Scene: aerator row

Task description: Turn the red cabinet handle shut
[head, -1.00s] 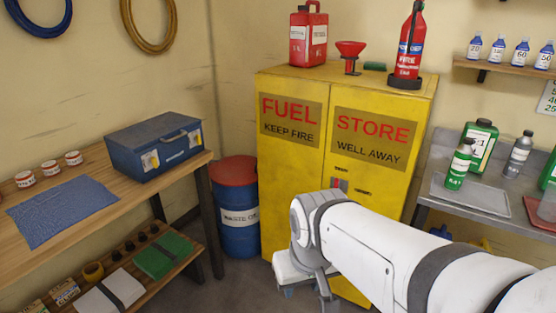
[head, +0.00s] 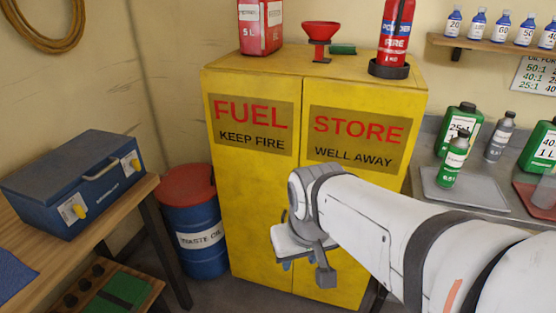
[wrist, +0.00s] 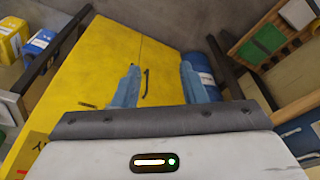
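The yellow fuel cabinet (head: 250,190) stands in the corner, its doors marked FUEL and STORE. The red handle is hidden behind my arm in the head view, and I cannot make out any red on it in the wrist view. My gripper (head: 298,265) is in front of the lower part of the doors. In the wrist view the cabinet (wrist: 100,65) lies tilted ahead, and my gripper (wrist: 160,68) shows two blue fingers spread apart with nothing held. A dark upright bar (wrist: 146,82) on the door shows between the fingers, apart from them.
A blue waste-oil drum (head: 200,240) with a red lid stands left of the cabinet. A wooden bench with a blue toolbox (head: 75,185) is at left. A grey counter with bottles (head: 455,160) is at right. A red can, funnel and extinguisher (head: 395,35) stand on the cabinet.

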